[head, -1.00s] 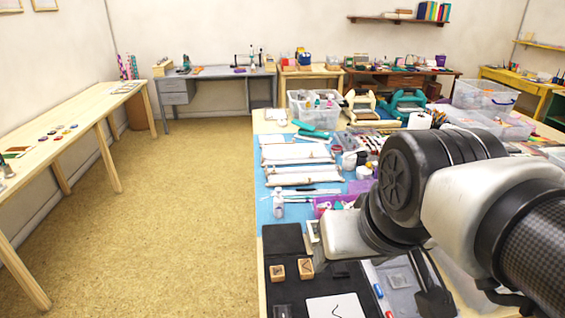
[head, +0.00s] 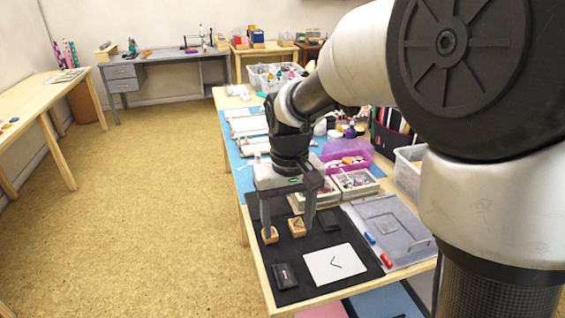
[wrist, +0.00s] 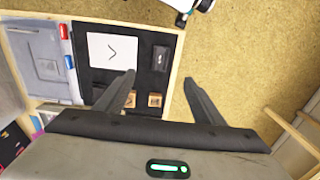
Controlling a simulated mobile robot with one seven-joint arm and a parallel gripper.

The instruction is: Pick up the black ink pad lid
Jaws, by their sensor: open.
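Two black pieces lie on the black mat (head: 262,212). One is a black box-like piece (head: 284,276) with a small pale label, at the mat's near left; in the wrist view it (wrist: 160,58) lies beyond the fingertips. The other is a plain dark rectangle (head: 328,220) right of the wooden stamps; it is dim in the wrist view (wrist: 103,73). I cannot tell for certain which is the ink pad lid. My gripper (head: 288,229) is open and empty, pointing down above the mat near the stamps, apart from both black pieces.
Two wooden stamps (head: 297,227) (head: 270,235) stand beneath my fingers. A white card (head: 335,264) lies on the mat. Red and blue markers (head: 386,260) and a grey clear tray (head: 390,230) are at the right. The table's left edge is close, with open floor beyond.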

